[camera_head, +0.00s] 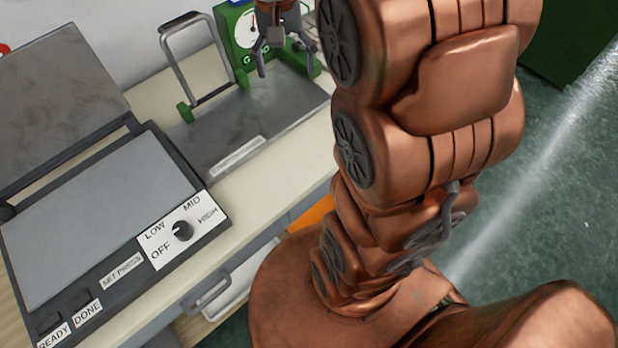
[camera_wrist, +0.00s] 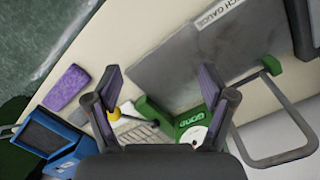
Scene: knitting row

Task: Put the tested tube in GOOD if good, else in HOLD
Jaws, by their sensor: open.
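My gripper (camera_head: 278,55) is open and empty above the grey plate of the stitch gauge (camera_head: 262,115). In the wrist view its two fingers (camera_wrist: 168,88) stand apart with purple inner faces. The gauge has a green dial stand (camera_head: 246,40) with a white face; its reading is too small to tell. In the wrist view the stand's green front (camera_wrist: 188,122) seems to carry the word GOOD. A purple, rough-textured piece (camera_wrist: 67,88) lies on the counter left of my gripper; I cannot tell if it is the tested tube. No container labelled HOLD is readable.
A set press (camera_head: 90,215) with its lid (camera_head: 55,90) raised and a heat knob (camera_head: 183,231) stands left of the gauge. A grey handle frame (camera_head: 187,60) rises beside the gauge plate. In the wrist view a blue box (camera_wrist: 48,135) and a yellow-tipped item (camera_wrist: 116,113) sit near the dial.

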